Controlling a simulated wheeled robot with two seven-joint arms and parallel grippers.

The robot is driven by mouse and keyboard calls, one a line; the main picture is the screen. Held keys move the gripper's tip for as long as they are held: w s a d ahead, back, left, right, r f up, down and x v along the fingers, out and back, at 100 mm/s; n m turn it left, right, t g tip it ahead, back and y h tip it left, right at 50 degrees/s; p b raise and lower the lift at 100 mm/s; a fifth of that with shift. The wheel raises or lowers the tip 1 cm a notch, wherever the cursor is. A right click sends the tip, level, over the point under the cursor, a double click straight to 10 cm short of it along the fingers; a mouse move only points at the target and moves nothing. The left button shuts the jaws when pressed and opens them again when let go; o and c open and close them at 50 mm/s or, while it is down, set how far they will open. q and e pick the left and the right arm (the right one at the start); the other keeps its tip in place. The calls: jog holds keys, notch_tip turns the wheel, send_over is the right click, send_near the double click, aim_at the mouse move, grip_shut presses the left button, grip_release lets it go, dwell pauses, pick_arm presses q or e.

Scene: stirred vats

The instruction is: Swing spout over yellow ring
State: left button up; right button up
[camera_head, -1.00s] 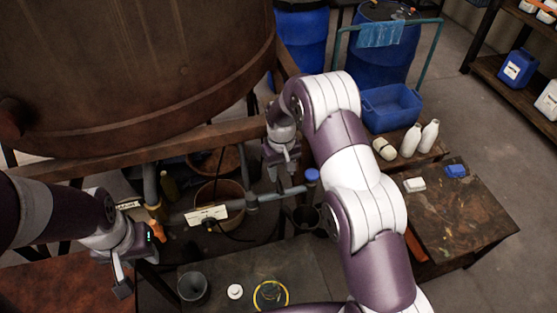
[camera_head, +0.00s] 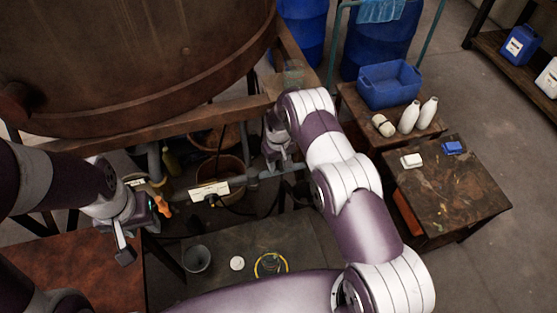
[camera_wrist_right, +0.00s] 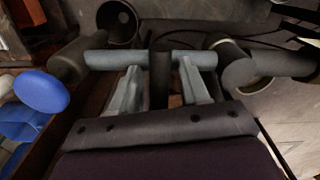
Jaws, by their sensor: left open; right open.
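The spout is a grey pipe, partly seen in the head view (camera_head: 252,182) below the vat and crossing the right wrist view (camera_wrist_right: 103,58). A blue round cap (camera_wrist_right: 42,92) is by its left end in the wrist view. The yellow ring (camera_head: 271,265) lies on the dark low table. My right gripper (camera_wrist_right: 159,68) is open, its fingertips at the pipe with a dark piece between them; I cannot tell whether they touch. My left gripper (camera_head: 138,240) is open and empty, near an orange handle (camera_head: 158,201).
The big brown vat (camera_head: 130,60) stands above on a timber frame. A grey cup (camera_head: 197,258) and a white lid (camera_head: 237,263) are left of the ring. A blue crate (camera_head: 388,88), white bottles (camera_head: 409,117) and a stained table (camera_head: 455,195) are at right.

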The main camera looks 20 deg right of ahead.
jog(key=shift+f, duration=0.1)
grip_shut()
